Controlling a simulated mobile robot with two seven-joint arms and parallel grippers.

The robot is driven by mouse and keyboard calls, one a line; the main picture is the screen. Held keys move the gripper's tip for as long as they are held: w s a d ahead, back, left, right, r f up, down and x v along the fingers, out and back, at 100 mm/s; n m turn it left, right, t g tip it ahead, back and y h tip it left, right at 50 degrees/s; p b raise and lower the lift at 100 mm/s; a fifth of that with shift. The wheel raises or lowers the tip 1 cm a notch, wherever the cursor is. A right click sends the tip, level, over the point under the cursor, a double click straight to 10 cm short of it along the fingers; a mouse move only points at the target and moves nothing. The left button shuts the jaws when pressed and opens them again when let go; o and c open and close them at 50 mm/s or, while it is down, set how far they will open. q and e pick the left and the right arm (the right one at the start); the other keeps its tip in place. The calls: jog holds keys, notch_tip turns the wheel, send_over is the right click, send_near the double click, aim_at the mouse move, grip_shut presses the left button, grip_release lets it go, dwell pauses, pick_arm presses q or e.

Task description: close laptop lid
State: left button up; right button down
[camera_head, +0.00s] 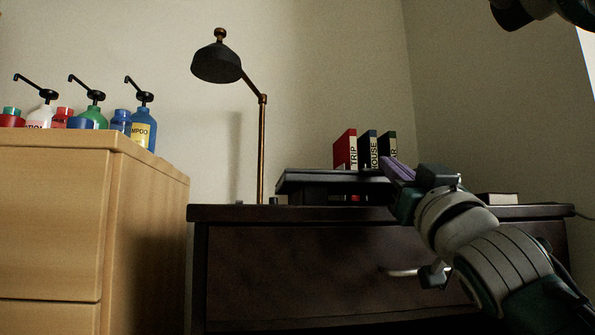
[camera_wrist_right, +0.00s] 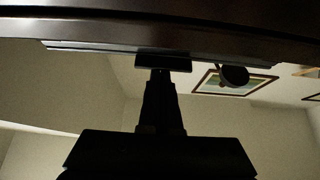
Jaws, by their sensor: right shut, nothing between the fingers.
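My right gripper (camera_head: 397,170), with purple fingers, is shut and empty at the slab's right end. Whether it touches the slab is unclear. In the right wrist view the gripper (camera_wrist_right: 163,62) is a dark silhouette reaching up to a thin grey edge (camera_wrist_right: 90,46), perhaps the laptop's. My left gripper is not in view.
The dark desk (camera_head: 300,213) has a brass lamp (camera_head: 262,150) on its left. Red, blue and black books (camera_head: 345,149) stand behind the slab; another book (camera_head: 498,198) lies right. A wooden cabinet (camera_head: 145,205) with pump bottles (camera_head: 143,128) stands left. A drawer handle (camera_head: 403,272) sticks out.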

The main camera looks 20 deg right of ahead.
jog(key=shift+w+d+f, duration=0.1)
jog(key=shift+w+f, duration=0.05)
jog(key=shift+f, duration=0.35)
notch_tip(320, 180, up, 5)
jog(key=p, duration=0.5)
jog(key=f+p+v, duration=0.1)
jog(key=v, duration=0.9)
jog(key=s+a+r+g+y+p, duration=0.25)
jog(key=r+g+p, duration=0.85)
jog(key=p, duration=2)
jog(key=s+a+r+n+g+y+p, duration=0.2)
jog(key=s+a+r+g+p, duration=0.25)
jog(key=s+r+p, duration=0.8)
jog(key=s+a+r+n+g+y+p, duration=0.1)
jog(key=s+a+r+n+g+p, duration=0.45)
jog(key=p, duration=1.15)
notch_tip(320, 180, up, 35)
jog(key=s+d+m+p, duration=0.1)
jog(key=s+m+p, duration=0.1)
jog(key=p, duration=3.3)
jog(key=shift+s+d+m+t, duration=0.2)
jog(key=shift+s+m+t, duration=0.15)
jog(key=shift+m, duration=0.1)
